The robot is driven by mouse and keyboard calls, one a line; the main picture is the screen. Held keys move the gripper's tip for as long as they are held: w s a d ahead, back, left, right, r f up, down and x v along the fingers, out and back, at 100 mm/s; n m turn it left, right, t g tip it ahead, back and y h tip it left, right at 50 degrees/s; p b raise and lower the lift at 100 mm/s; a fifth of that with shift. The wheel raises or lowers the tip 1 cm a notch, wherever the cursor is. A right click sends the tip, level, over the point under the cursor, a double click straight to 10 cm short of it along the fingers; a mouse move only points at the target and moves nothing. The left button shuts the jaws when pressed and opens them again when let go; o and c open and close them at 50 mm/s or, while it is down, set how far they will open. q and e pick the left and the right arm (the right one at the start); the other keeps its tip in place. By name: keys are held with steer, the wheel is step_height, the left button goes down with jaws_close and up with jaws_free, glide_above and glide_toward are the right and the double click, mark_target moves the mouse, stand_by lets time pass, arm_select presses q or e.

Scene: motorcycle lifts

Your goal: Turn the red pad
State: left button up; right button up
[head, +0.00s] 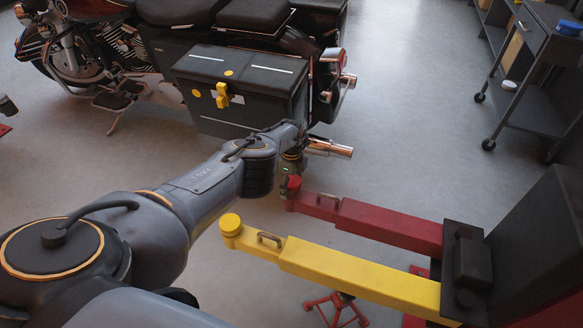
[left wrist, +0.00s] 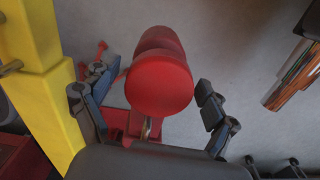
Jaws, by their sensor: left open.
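The red pad (head: 294,183) is a round disc on the free end of the red lift arm (head: 375,219). In the left wrist view the red pad (left wrist: 160,88) fills the middle, its flat face towards the camera. My left gripper (head: 292,163) is right at the pad in the head view, where its fingers are small and partly hidden. In the left wrist view my left gripper (left wrist: 150,79) is open, one finger on each side of the pad, with a visible gap on the right. Contact on the left cannot be told. My right gripper is not in view.
A yellow lift arm (head: 345,276) with a yellow pad (head: 231,224) runs close beside the red arm. The dark lift column (head: 530,245) stands at the right. A motorcycle with a black side case (head: 240,85) is behind my gripper. A cart (head: 535,75) stands far right; floor between is clear.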

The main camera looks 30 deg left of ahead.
mark_target(291, 180)
arm_select(q)
steer(key=m, duration=0.5)
steer(key=m+b, duration=0.1)
steer(key=m, duration=0.3)
steer(key=shift+m, duration=0.4)
steer(key=m+b, duration=0.1)
steer(key=m, duration=0.2)
steer(key=shift+f, duration=0.1)
steer(key=m+b, duration=0.1)
steer(key=m, duration=0.2)
steer(key=m+b, duration=0.2)
steer(key=m, duration=0.3)
steer(key=shift+f, duration=0.1)
steer(key=m+b, duration=0.8)
steer(key=m, duration=0.4)
steer(key=shift+f+b, duration=0.15)
steer(key=shift+b, duration=0.25)
steer(key=m+b, duration=1.1)
steer(key=b, duration=0.3)
step_height(291, 180, up, 12)
steer(key=p, duration=0.6)
steer(key=shift+c, duration=0.2)
